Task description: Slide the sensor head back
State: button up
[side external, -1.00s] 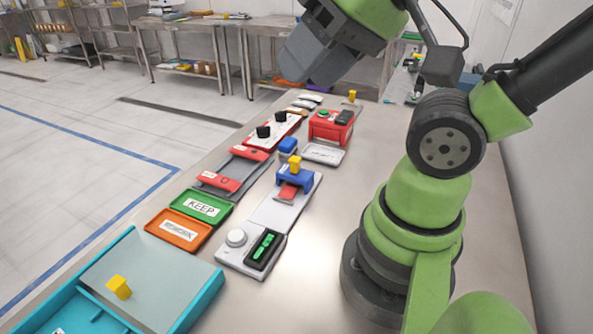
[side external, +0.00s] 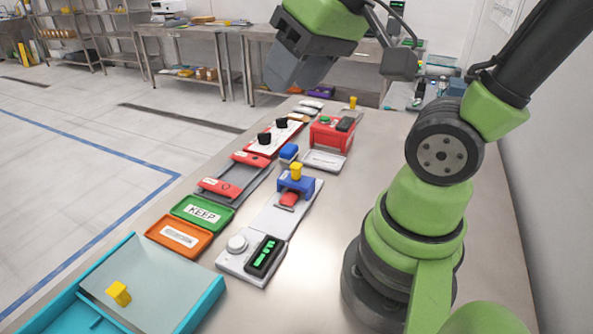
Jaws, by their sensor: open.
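The sensor head appears to be the blue bridge-shaped block (side external: 296,183) with a yellow knob (side external: 296,170) on top. It sits toward the far end of a pale grey rail plate (side external: 270,218). A red piece (side external: 289,199) shows under its near side. My gripper (side external: 284,80) is high at the top of the view, well above the bench and apart from the block. It is open, with nothing seen in it; its fingertips are hard to make out.
A dial and display unit (side external: 237,244) adjoins the rail's near end. Left are a red-and-grey slide fixture (side external: 222,189), a green KEEP tray (side external: 202,211) and an orange tray (side external: 180,234). A small blue item (side external: 289,152) and red box (side external: 331,132) stand beyond. Bench right of the rail is clear.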

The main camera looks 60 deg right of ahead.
jog(key=w+d+f+n+g+h, duration=0.1)
jog(key=w+d+f+g, duration=0.2)
jog(key=w+d+f, duration=0.3)
jog(key=n+g, duration=0.2)
jog(key=g, duration=0.1)
send_near(296, 167)
jog(key=shift+a, duration=0.1)
jog(key=shift+f, duration=0.7)
notch_tip(296, 167, down, 9)
grip_shut()
